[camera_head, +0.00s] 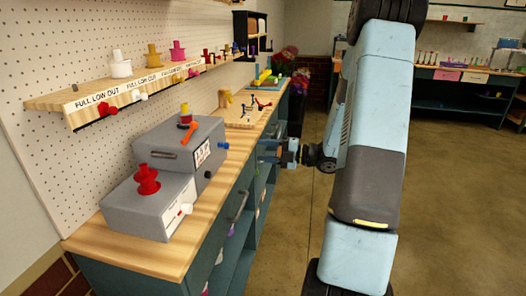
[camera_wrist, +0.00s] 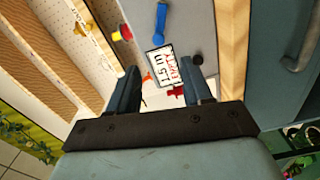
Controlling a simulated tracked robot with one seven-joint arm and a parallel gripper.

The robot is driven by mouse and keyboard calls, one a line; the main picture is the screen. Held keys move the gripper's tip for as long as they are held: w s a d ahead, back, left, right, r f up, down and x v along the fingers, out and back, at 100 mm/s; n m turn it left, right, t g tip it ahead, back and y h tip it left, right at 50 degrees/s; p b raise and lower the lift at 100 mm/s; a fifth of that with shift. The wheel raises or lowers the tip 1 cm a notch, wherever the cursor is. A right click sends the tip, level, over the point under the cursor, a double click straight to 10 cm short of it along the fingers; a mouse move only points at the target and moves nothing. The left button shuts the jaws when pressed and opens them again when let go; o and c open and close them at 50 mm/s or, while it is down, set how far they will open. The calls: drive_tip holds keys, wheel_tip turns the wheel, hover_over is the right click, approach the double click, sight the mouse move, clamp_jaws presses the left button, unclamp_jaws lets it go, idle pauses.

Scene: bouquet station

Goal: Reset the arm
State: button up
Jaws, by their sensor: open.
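My arm is light blue and dark grey and fills the right middle of the head view. My gripper (camera_head: 270,150) is beside the front edge of the workbench, small and partly lost against the dark teal cabinet. In the wrist view my gripper (camera_wrist: 163,80) has its two dark fingers spread apart with nothing held between them. A grey box (camera_wrist: 183,18) with a white label (camera_wrist: 165,66) lies beyond the fingers, apart from them as far as I can tell.
The wooden workbench (camera_head: 150,252) carries two grey boxes (camera_head: 205,140) (camera_head: 150,215) with coloured knobs. A labelled shelf (camera_head: 60,98) on the pegboard (camera_head: 110,25) holds more knobs. A drawer handle (camera_head: 238,207) juts from the cabinet front. Open floor (camera_head: 455,200) lies to the right.

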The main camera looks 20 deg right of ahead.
drive_tip(key=s+a+r+n+g+h, duration=0.25)
drive_tip(key=s+a+n+g, duration=0.35)
drive_tip(key=n, duration=0.5)
drive_tip(key=s+a+r+n+g+h, duration=0.2)
drive_tip(key=s+a+r+n+g, duration=0.2)
drive_tip(key=s+a+n, duration=0.55)
drive_tip(key=s+d+r+n+t+h, duration=0.2)
drive_tip(key=s+d+r+n+h, duration=0.1)
drive_tip(key=n, duration=0.9)
drive_tip(key=s+d+r+n+t+h, duration=0.3)
drive_tip(key=s+r+n+h, duration=0.3)
drive_tip(key=s+n, duration=0.3)
drive_tip(key=shift+n+h, duration=0.55)
drive_tip(key=shift+n, duration=1.2)
drive_tip(key=shift+d+r, duration=0.1)
drive_tip(key=shift+c, duration=0.3)
